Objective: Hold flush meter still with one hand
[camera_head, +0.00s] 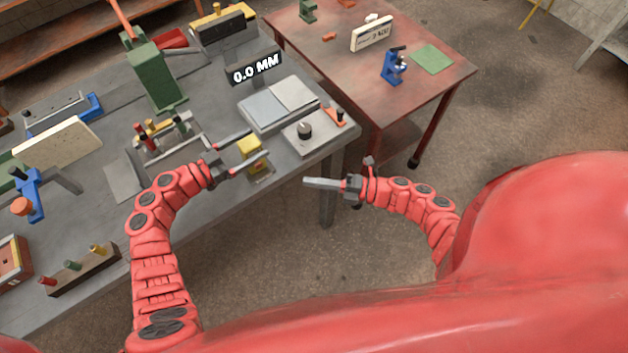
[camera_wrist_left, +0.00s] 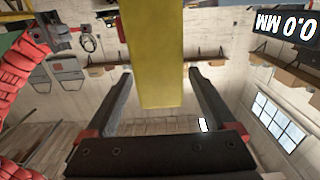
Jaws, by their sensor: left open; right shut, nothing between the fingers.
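The flush meter appears to be the small yellow block (camera_head: 247,147) on a base near the front edge of the grey bench. A dark display reading "0.0 MM" (camera_head: 256,69) stands behind it. My left gripper (camera_head: 258,144) is open, with one finger on each side of the yellow block. In the left wrist view the yellow block (camera_wrist_left: 155,50) hangs between the open fingers (camera_wrist_left: 160,72), with visible gaps on both sides. My right gripper (camera_head: 306,182) is shut and empty, off the bench's front edge, right of the meter.
A grey plate (camera_head: 275,105) and a block with a black knob (camera_head: 305,134) lie right of the meter. A rack of colored-handled tools (camera_head: 165,135) stands left. A green press (camera_head: 155,78) is further back. A reddish table (camera_head: 440,75) stands at the right.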

